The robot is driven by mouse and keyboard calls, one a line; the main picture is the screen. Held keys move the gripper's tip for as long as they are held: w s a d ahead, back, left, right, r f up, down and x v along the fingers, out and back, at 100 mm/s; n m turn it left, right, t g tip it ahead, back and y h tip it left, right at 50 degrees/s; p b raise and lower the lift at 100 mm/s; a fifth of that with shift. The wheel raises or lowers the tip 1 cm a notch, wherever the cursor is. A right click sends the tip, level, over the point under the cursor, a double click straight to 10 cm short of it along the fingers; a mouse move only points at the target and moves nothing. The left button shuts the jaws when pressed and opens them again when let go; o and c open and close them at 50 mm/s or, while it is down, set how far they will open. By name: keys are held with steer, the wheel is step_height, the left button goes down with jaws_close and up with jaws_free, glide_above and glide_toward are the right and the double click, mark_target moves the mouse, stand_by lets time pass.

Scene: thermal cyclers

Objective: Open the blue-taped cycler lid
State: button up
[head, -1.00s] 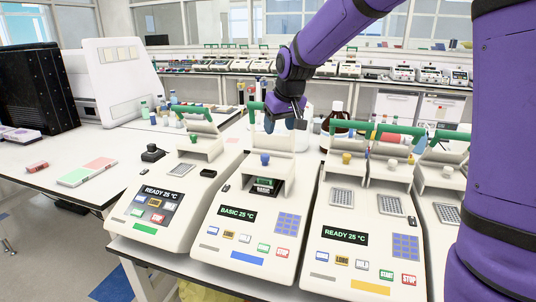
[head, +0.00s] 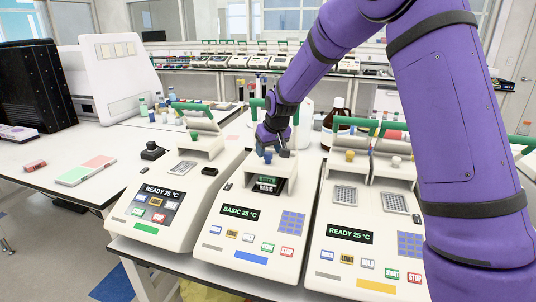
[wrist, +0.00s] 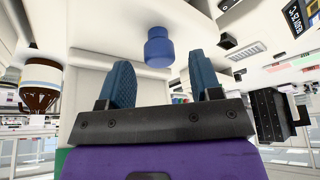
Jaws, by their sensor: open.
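The blue-taped cycler (head: 228,238) stands in the middle of the front row, with a blue strip (head: 250,257) on its front and a "BASIC 25 °C" screen. A blue knob (head: 267,157) sits on its lid part, above a dark recess with a small block (head: 267,184). My gripper (head: 274,151) is open at the knob, pointing down in the head view. In the wrist view the blue knob (wrist: 158,47) lies just beyond the two blue fingers, roughly centred between them. The fingers appear apart from it. How far the lid is open is hard to tell.
A cycler with a green strip (head: 146,229) stands close on the left, and one with a yellow strip (head: 373,286) close on the right. Green handles (head: 190,106) rise behind them. A brown bottle (head: 335,118) stands behind. The bench at far left is partly clear.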

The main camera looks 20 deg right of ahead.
steer(key=shift+x, duration=1.2)
steer(key=shift+c, duration=0.4)
jaws_close()
steer(key=w+d, duration=0.7)
steer(key=w, duration=0.4)
steer(key=shift+w+d, duration=0.35)
steer(key=shift+d, duration=0.05)
steer(key=shift+o, duration=0.4)
jaws_free()
steer(key=v, duration=1)
steer(key=shift+s+r, duration=0.2)
steer(key=shift+r, duration=0.2)
